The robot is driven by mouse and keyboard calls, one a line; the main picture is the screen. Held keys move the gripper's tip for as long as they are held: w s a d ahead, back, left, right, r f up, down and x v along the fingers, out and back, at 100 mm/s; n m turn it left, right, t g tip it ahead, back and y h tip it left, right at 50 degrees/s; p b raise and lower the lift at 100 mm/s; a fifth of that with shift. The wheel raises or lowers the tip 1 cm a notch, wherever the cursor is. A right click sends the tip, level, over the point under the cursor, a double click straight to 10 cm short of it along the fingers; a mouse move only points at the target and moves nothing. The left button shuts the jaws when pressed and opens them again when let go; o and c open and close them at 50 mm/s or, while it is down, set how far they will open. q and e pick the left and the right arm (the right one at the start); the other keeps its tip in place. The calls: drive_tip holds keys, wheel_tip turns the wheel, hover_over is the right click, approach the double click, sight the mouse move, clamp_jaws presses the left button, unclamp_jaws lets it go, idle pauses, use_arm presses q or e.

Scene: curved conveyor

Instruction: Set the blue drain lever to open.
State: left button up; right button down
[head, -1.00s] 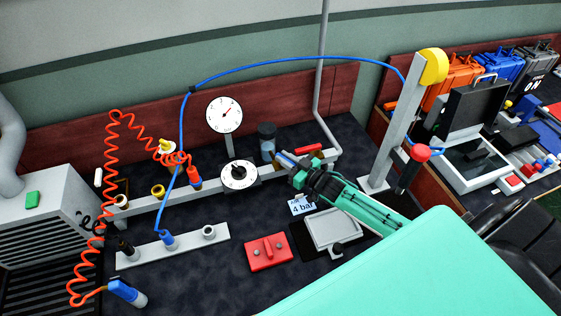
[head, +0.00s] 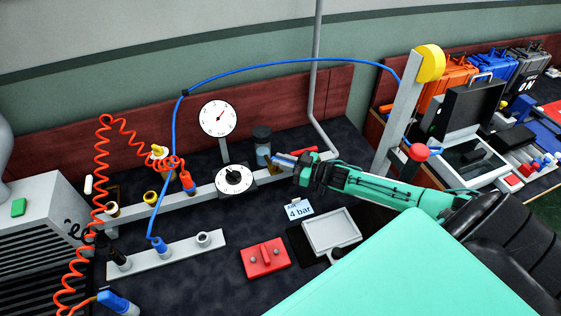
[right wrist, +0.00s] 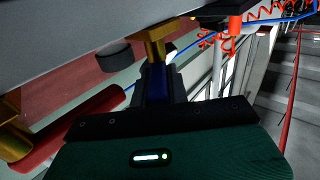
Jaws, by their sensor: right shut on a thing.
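The blue drain lever (head: 283,159) shows as a short blue piece at the tip of my right gripper (head: 298,165), at the right end of the grey rail. In the right wrist view the blue lever (right wrist: 155,82) sits between the dark fingers of my right gripper (right wrist: 157,95), which is shut on it. A brass fitting (right wrist: 156,45) meets the lever's far end. The fingers hide much of the lever, so I cannot tell its exact angle. My left gripper is not in view.
A red handle (head: 305,151) lies close behind the gripper. A dark-capped jar (head: 263,145) and a black-and-white dial (head: 234,180) stand to the left. A grey pipe (head: 314,90) rises behind. A red block (head: 265,258) and a grey tray (head: 331,215) lie in front.

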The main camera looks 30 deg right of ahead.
drive_tip(key=c, duration=1.4)
unclamp_jaws()
drive_tip(key=shift+r, duration=0.1)
drive_tip(key=shift+o, duration=0.2)
